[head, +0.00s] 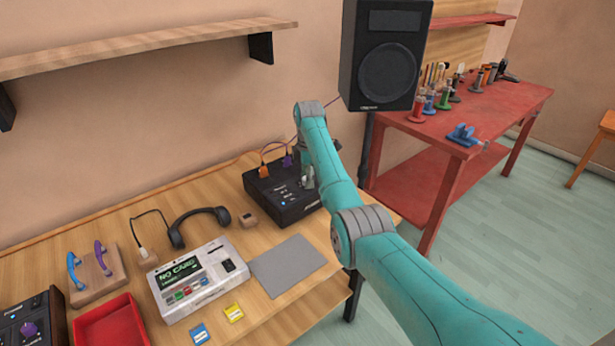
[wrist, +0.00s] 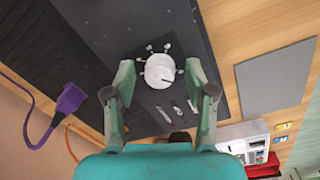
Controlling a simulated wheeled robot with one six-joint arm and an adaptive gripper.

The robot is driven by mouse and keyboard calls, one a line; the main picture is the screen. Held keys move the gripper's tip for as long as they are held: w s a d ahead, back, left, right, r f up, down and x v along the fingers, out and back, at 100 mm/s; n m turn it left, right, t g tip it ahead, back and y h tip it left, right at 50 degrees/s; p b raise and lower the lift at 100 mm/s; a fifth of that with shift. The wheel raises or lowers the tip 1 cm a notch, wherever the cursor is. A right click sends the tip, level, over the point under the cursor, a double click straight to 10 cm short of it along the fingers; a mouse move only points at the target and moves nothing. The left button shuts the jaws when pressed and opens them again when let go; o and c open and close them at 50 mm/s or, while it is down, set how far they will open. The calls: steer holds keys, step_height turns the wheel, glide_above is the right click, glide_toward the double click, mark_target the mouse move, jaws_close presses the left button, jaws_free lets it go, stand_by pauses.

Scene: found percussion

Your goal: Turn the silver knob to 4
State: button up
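The silver knob (wrist: 160,71) is on the top face of a black box (head: 265,199), with small tick marks around it. A short dark pointer line on it slants to the lower right in the wrist view; I cannot read any numbers. My gripper (wrist: 160,64) is open, one finger on each side of the knob, with a gap between knob and fingers. In the head view my gripper (head: 307,176) is over the right part of the black box, and the knob is mostly hidden or too small to make out.
An orange plug (head: 265,171) and a purple plug (head: 287,161) with cables stand at the box's back. A black speaker (head: 386,55) stands behind my arm.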

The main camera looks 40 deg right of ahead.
jaws_close()
steer(key=shift+m, duration=0.3)
